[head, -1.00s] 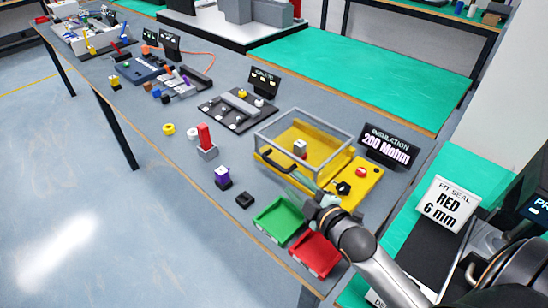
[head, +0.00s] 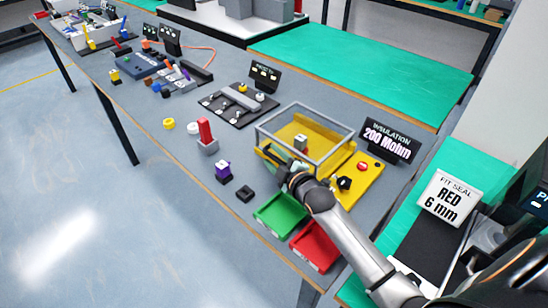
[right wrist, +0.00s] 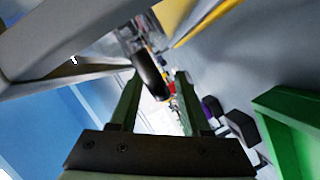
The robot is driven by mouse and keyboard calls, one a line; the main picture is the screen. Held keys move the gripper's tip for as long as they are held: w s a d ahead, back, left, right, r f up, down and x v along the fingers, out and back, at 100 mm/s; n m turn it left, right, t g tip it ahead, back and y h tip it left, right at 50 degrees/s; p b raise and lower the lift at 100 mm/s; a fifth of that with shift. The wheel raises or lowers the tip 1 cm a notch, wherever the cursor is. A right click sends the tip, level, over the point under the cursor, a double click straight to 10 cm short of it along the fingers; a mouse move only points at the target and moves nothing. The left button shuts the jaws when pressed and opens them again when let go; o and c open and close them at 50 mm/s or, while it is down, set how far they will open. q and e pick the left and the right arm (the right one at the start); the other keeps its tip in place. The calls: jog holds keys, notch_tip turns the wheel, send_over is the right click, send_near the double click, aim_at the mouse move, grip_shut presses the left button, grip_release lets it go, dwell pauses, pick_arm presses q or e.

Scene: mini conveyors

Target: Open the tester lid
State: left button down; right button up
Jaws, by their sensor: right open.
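The yellow tester (head: 371,178) stands on the grey bench with its clear, grey-framed lid (head: 326,117) down over it. A small light block (head: 300,143) shows inside under the lid. My right gripper (head: 272,155) is at the front of the lid, where the black handle is. In the head view the gripper and arm largely hide the handle. In the right wrist view the dark handle (right wrist: 151,72) shows between the open fingers of my right gripper (right wrist: 158,76); I cannot tell whether they touch it. My left gripper is not in view.
A green tray (head: 279,217) and a red tray (head: 314,250) lie below my right arm at the bench's front edge. An insulation display (head: 388,143) stands behind the tester. A red block on a grey base (head: 207,137) and a purple-topped piece (head: 223,171) stand left.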

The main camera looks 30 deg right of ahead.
grip_shut()
dwell(0.3)
dwell(1.1)
